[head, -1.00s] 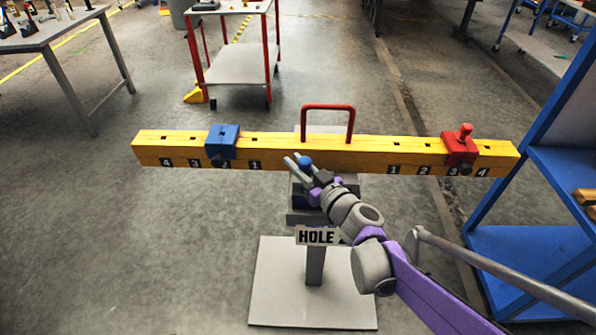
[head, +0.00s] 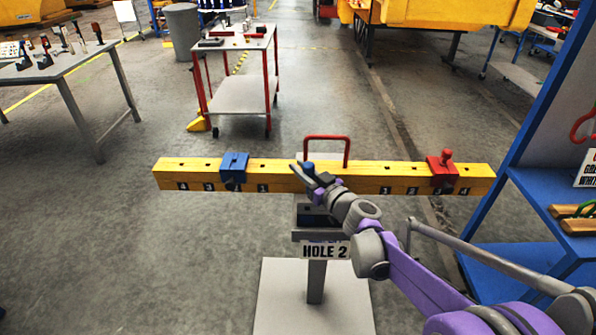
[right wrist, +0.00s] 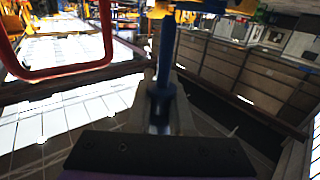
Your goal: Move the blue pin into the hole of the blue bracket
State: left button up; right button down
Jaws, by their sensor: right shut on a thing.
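The blue bracket (head: 234,166) sits over the left half of the yellow beam (head: 280,178), between the 3 and 1 marks. A small dark hole shows in its top. My right gripper (head: 305,171) is shut on the blue pin (head: 309,168), in front of the beam's middle and right of the bracket. In the right wrist view the pin (right wrist: 167,60) stands upright between the fingers, with its collar low between them. The pin is apart from the bracket. My left gripper is not in view.
A red bracket with a red pin (head: 442,170) sits on the beam's right half. A red handle (head: 326,138) rises at the beam's middle. A sign reading HOLE 2 (head: 326,250) hangs on the stand below. A blue shelf (head: 540,185) stands right.

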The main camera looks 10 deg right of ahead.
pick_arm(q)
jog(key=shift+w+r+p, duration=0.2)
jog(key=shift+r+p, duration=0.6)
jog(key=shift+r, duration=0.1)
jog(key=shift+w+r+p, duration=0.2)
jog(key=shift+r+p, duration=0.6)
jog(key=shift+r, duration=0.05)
pick_arm(e)
notch_tip(320, 180, up, 7)
jog(key=shift+w+f, duration=0.15)
jog(key=shift+d, duration=0.1)
